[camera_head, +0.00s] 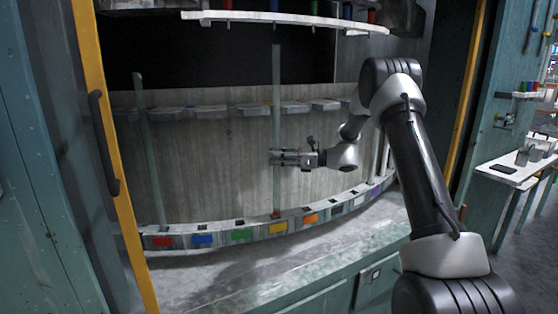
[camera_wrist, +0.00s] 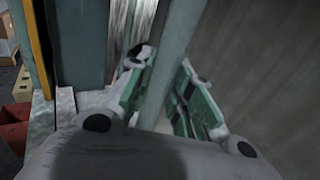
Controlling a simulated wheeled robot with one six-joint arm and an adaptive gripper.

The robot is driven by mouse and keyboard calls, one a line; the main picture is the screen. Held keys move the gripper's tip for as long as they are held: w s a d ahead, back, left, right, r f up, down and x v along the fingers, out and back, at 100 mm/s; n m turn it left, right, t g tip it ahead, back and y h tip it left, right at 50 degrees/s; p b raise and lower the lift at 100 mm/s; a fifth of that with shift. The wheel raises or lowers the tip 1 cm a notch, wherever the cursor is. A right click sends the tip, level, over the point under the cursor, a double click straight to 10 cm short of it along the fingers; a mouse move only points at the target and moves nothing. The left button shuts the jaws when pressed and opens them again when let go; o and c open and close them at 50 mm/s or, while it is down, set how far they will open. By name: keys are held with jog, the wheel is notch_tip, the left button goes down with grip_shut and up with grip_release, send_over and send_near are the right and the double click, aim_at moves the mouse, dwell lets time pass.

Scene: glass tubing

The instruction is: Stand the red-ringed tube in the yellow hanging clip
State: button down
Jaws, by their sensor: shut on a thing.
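A tall, pale grey-green glass tube (camera_head: 277,80) stands near upright in the head view, with a small reddish band (camera_head: 276,214) near its lower end. My gripper (camera_head: 284,157) is shut on it at about mid-height. In the wrist view the tube (camera_wrist: 178,35) runs between the green-padded fingers of my gripper (camera_wrist: 168,95). The tube's lower end appears just above or at the lower curved rail, over the yellow label (camera_head: 278,227). Its upper part crosses the upper clip rail (camera_head: 213,110). I cannot tell whether any clip holds it.
Another tube (camera_head: 149,160) stands at the left, near the red label (camera_head: 163,242). Further coloured labels, including green (camera_head: 242,235) and orange (camera_head: 310,218), line the lower rail. A shelf (camera_head: 270,17) hangs above. A yellow-edged door post (camera_head: 110,150) stands left.

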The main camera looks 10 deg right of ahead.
aim_at(275, 173)
jog(key=shift+w+a+f, duration=0.1)
jog(key=shift+w+f, duration=0.15)
jog(key=shift+f, duration=0.9)
jog(key=shift+w+d+f, duration=0.1)
jog(key=shift+w+f, duration=0.1)
jog(key=shift+f, duration=0.9)
jog(key=shift+w+a+f, duration=0.1)
jog(key=shift+w+f, duration=0.15)
jog(key=shift+f, duration=0.9)
jog(key=c, duration=1.2)
grip_release()
